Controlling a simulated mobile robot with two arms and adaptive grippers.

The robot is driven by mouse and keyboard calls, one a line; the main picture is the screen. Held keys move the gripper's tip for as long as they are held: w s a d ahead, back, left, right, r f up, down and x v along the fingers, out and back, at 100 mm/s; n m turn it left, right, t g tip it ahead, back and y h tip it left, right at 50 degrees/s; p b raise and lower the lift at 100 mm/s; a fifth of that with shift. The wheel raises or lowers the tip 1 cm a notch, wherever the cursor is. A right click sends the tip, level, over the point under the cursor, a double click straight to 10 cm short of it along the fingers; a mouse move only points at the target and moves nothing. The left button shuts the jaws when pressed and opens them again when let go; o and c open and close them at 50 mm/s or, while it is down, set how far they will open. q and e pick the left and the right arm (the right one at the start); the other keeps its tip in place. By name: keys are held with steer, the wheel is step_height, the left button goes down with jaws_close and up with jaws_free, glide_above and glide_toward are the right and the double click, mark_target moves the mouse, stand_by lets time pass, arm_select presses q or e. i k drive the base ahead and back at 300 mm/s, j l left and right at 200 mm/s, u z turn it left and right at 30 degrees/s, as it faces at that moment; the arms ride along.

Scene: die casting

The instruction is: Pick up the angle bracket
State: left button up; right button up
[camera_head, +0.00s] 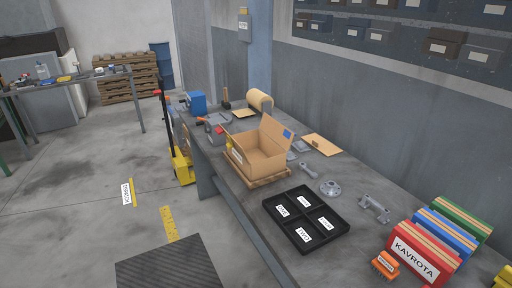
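Several small grey metal parts lie on the long grey workbench (355,251). One is a long bracket-like part (374,208) with raised ends, left of the folders. A round flanged part (330,187) lies behind it, and a small elongated part (309,170) lies farther back. Another flat grey part (298,147) lies beside the cardboard box, partly hidden by it. I cannot tell for certain which of these is the angle bracket. Neither of my grippers shows in the head view.
A black tray (308,237) with labelled compartments sits near the bench's front edge. An open cardboard box (262,162) stands behind it. A yellow pallet jack (183,167) stands left of the bench.

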mark_target(290, 156)
steer(key=i+j+u, duration=0.2)
steer(key=i+j, duration=0.15)
steer(key=i+j+u, duration=0.2)
steer(key=i, duration=0.3)
steer(key=i+j+u, duration=0.2)
steer(key=i, duration=0.25)
steer(key=i+j+u, duration=0.2)
steer(key=i, duration=0.25)
steer(key=i+j+z, duration=0.1)
steer(key=i+z, duration=0.3)
steer(key=i, duration=0.15)
steer(key=i+j+z, duration=0.35)
steer(key=i, duration=0.15)
steer(key=i+j+z, duration=0.5)
steer(key=z, duration=0.3)
steer(key=i+j+z, duration=0.15)
steer(key=z, duration=0.3)
steer(key=i+j+z, duration=0.15)
steer(key=z, duration=0.25)
steer(key=j+z, duration=0.25)
steer(key=z, duration=0.15)
steer(key=i+j+z, duration=0.1)
steer(key=j+z, duration=0.15)
steer(key=z, duration=0.15)
